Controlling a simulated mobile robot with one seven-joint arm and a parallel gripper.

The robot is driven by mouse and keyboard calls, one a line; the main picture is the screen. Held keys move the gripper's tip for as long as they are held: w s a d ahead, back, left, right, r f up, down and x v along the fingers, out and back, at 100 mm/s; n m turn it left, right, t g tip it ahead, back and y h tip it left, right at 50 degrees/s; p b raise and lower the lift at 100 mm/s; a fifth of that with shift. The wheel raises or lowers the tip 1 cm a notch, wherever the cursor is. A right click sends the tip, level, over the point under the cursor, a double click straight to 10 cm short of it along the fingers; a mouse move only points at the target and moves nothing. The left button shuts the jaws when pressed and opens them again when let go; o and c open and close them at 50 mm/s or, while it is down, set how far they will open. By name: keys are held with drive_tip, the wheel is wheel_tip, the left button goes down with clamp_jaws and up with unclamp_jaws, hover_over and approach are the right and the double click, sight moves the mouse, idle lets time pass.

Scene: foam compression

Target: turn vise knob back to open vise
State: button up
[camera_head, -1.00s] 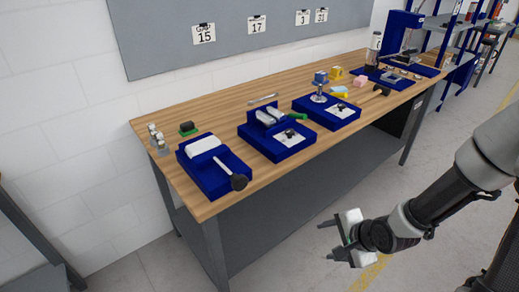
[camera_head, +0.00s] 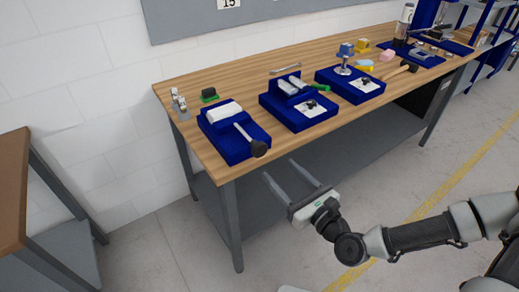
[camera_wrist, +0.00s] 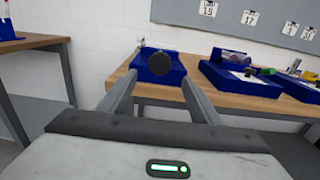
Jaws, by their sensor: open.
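A blue vise-like fixture (camera_head: 222,146) stands at the left front of the workbench, with a white rounded block (camera_head: 224,112) on it. A pale shaft runs from it to a round black knob (camera_head: 259,149) at the bench's front edge. In the wrist view the knob (camera_wrist: 161,64) appears as a dark disc between the fingers, in front of the blue fixture (camera_wrist: 148,75). My gripper (camera_head: 280,169) is open and empty, in front of the bench and right of the knob in the head view, apart from it. Whether the vise jaws are closed cannot be told.
The wooden workbench (camera_head: 190,88) carries a second blue fixture (camera_head: 291,118) and a third (camera_head: 352,91) further right, with small tools around them. Another brown table (camera_head: 12,195) stands at the left. The floor before the bench is clear.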

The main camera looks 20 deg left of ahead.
sight(261, 152)
drive_tip(key=x, duration=1.1)
drive_tip(key=shift+w+a+p, duration=0.2)
drive_tip(key=shift+a+p, duration=0.05)
drive_tip(key=shift+p, duration=0.15)
drive_tip(key=shift+c, duration=0.5)
drive_tip(key=c, duration=0.9)
drive_tip(key=shift+f+n+b, duration=0.1)
drive_tip(key=shift+n+b, duration=0.2)
drive_tip(key=shift+n, duration=0.1)
